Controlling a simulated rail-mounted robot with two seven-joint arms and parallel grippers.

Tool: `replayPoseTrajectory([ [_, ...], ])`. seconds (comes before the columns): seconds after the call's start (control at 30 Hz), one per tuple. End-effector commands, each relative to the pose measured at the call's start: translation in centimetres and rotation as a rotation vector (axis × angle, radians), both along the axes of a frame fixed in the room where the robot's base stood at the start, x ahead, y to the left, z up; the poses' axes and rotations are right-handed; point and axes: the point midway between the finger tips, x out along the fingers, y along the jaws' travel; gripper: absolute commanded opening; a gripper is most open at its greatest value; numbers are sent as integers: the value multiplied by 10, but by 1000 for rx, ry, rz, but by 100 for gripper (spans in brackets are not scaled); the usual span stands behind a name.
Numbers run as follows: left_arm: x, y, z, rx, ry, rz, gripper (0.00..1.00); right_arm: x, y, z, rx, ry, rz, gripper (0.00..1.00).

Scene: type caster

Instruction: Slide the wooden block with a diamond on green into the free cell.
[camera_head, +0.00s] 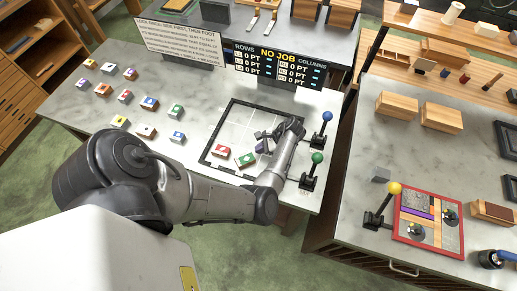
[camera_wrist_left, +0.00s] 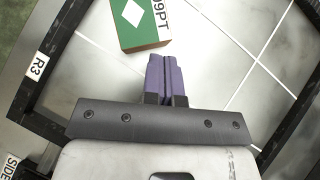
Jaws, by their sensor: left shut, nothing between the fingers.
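The wooden block with a white diamond on green (camera_head: 245,159) lies inside the black-framed grid (camera_head: 213,132), near its front edge. In the left wrist view the block (camera_wrist_left: 140,24) is at the top, with "9PT" on its side. My left gripper (camera_head: 261,147) is over the grid, just right of the block. Its purple fingers (camera_wrist_left: 165,72) are shut with nothing between them, with the tips close to the block's edge; I cannot tell if they touch. A red-topped block (camera_head: 221,151) lies left of the green one. The visible grid cells behind are empty. My right gripper is not in view.
Several coloured blocks (camera_head: 149,103) stand on the table to the left. Levers with a blue knob (camera_head: 327,117) and a green knob (camera_head: 318,158) stand right of the grid. A sign (camera_head: 180,40) and a scoreboard (camera_head: 279,66) stand behind.

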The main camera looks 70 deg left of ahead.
Motion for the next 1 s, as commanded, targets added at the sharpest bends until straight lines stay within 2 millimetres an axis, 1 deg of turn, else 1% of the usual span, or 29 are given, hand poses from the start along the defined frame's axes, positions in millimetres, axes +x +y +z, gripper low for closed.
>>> replayPoseTrajectory([
  [0.13, 20, 0, -1, -1, -1, 4, 0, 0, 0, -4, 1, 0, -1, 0],
  [0.3, 44, -7, 26, 1, -3, 4, 0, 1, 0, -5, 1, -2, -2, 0],
  [0.5, 67, -13, 50, 1, -2, 4, 0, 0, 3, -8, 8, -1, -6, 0],
  [0.73, 82, -18, 66, 0, 0, 4, 0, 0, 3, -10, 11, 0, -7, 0],
  [1.0, 86, -19, 71, 0, 1, 4, 0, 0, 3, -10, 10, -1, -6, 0],
])
